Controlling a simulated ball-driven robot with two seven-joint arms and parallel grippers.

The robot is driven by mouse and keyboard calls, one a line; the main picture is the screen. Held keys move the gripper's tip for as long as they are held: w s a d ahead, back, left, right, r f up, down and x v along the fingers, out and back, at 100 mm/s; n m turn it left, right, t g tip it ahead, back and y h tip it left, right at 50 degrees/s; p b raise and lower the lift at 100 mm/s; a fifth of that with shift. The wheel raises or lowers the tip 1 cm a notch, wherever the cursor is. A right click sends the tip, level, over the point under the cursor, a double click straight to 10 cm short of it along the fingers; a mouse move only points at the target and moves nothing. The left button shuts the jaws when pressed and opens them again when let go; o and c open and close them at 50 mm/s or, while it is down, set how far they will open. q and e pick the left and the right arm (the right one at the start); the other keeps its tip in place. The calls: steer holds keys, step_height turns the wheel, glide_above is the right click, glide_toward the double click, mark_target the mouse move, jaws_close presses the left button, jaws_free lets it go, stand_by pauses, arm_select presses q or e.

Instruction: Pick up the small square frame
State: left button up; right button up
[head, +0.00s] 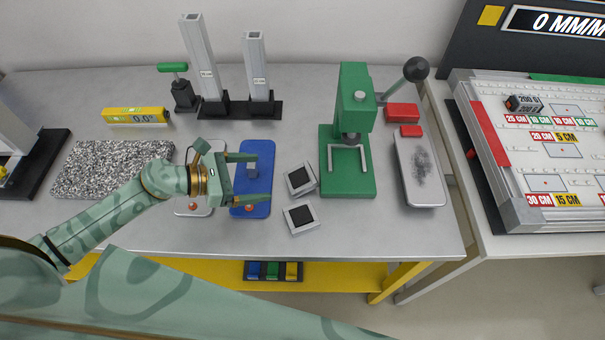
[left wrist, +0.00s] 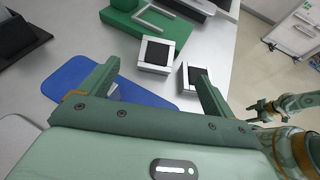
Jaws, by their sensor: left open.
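Two small square frames, grey-white with dark centres, lie on the grey table. The farther square frame (head: 300,178) is beside the green press, and the nearer square frame (head: 301,217) is just below it. Both also show in the left wrist view, one left (left wrist: 156,54) and one right (left wrist: 190,75). My left gripper (head: 268,179) is open and empty, above the blue board and left of both frames.
The blue board (head: 250,209) lies under my left gripper. The green press (head: 349,183) stands right of the frames, with a grey tray (head: 420,190) beyond it. Two metal posts (head: 257,75) stand behind. The table's front edge is below the frames; bare table lies around them.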

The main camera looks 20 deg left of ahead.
mark_target(304, 173)
arm_select(q)
steer(key=x, duration=1.3)
steer(key=shift+w+d+f, duration=0.1)
steer(key=shift+w+d, duration=0.15)
steer(key=shift+w, duration=0.15)
steer(key=shift+c, duration=0.3)
steer(key=c, duration=1.2)
